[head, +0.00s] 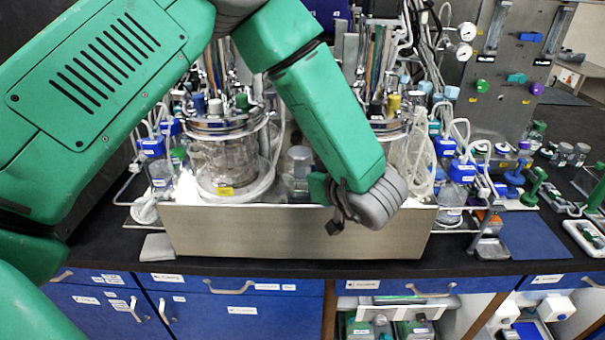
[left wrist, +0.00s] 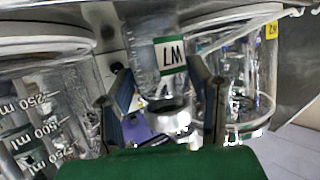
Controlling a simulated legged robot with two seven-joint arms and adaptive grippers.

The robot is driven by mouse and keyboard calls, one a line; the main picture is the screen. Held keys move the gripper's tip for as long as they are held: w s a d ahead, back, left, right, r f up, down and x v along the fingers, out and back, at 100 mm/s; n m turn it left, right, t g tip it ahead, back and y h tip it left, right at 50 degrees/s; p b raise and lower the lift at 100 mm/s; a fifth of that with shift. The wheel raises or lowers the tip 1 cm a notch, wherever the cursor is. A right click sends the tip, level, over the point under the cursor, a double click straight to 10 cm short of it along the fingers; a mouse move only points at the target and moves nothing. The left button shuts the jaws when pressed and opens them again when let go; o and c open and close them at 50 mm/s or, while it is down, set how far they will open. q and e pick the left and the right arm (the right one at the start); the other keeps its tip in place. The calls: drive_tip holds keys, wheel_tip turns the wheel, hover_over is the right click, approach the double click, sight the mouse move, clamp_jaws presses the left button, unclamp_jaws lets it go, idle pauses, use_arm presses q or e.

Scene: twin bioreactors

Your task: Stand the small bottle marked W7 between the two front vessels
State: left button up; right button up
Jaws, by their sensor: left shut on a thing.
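The small clear bottle (head: 298,168) with a grey cap shows between the left front vessel (head: 222,160) and the right front vessel (head: 392,128). In the left wrist view the bottle's label (left wrist: 171,56) appears upside down and reads W7. My left gripper (head: 320,190) reaches over the front of the metal tray, shut on the bottle, with a finger on each side in the wrist view (left wrist: 163,105). The bottle looks about upright. Its base is hidden in the head view, so I cannot tell whether it rests on anything. My right gripper is out of view.
The steel tray wall (head: 300,238) stands in front of the vessels. Tubing and blue clamps crowd both sides. A steel panel (head: 505,75) with valves rises at the right. The dark bench (head: 90,225) has a narrow clear strip in front, above blue drawers (head: 235,308).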

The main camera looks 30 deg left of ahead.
use_arm(q)
drive_tip(key=shift+d+f, duration=0.1)
drive_tip(key=shift+d, duration=0.05)
drive_tip(key=o, duration=1)
drive_tip(key=shift+d, duration=0.1)
drive_tip(key=shift+o, duration=1.3)
drive_tip(key=shift+a, duration=0.2)
drive_tip(key=shift+a+f, duration=0.2)
drive_tip(key=shift+a, duration=0.8)
drive_tip(key=shift+a+r, duration=0.1)
drive_tip(key=shift+r, duration=0.05)
drive_tip(key=b+v, duration=0.1)
drive_tip(key=v, duration=1.1)
drive_tip(key=shift+d+r+b, duration=0.2)
drive_tip(key=shift+d+b, duration=0.1)
drive_tip(key=shift+b, duration=0.05)
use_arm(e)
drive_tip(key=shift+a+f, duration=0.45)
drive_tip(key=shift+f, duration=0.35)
